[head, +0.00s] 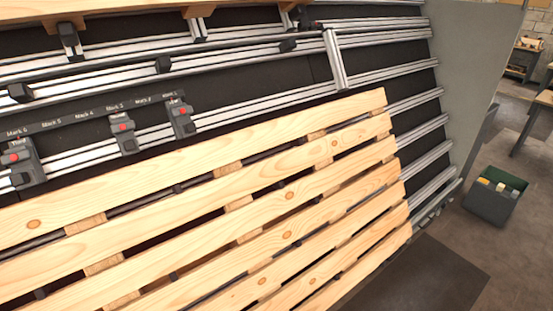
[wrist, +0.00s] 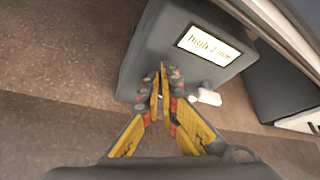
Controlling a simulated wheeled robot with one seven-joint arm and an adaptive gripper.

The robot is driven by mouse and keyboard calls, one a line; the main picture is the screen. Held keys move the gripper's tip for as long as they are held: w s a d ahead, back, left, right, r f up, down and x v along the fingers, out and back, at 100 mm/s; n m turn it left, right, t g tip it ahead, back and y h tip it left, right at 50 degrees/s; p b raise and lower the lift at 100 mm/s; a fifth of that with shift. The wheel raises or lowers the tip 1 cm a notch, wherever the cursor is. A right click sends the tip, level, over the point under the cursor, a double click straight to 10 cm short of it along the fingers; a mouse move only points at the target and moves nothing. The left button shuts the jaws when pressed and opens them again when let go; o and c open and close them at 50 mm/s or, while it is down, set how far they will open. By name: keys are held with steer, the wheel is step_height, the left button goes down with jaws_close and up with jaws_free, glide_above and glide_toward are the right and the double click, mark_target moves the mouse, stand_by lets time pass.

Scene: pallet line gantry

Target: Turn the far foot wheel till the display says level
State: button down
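In the wrist view a grey box-like housing carries a lit display (wrist: 208,45) that reads "high" followed by a smaller figure I cannot read surely. My gripper (wrist: 160,75) has yellow fingers with their tips drawn close together, in front of the housing's lower part. I see nothing clearly held between them. A small whitish piece (wrist: 208,97) lies just right of the fingertips, by the housing's lower edge; I cannot tell what it is. I cannot make out the far foot wheel; the fingers may hide it. My gripper does not show in the head view.
In the head view a slatted wooden pallet (head: 290,196) lies over metal rails (head: 385,75). Clamps with red buttons (head: 122,124) stand along a marked rail. A dark bin (head: 494,195) stands on the floor at right. In the wrist view brown floor (wrist: 60,125) is open at left.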

steer(key=shift+s+a+f, duration=0.55)
steer(key=shift+a, duration=0.3)
steer(key=shift+w, duration=0.1)
stand_by(0.3)
steer(key=shift+a+r, duration=0.2)
steer(key=shift+r, duration=0.05)
steer(key=s+d, duration=0.3)
steer(key=s, duration=0.2)
steer(key=shift+d, duration=0.4)
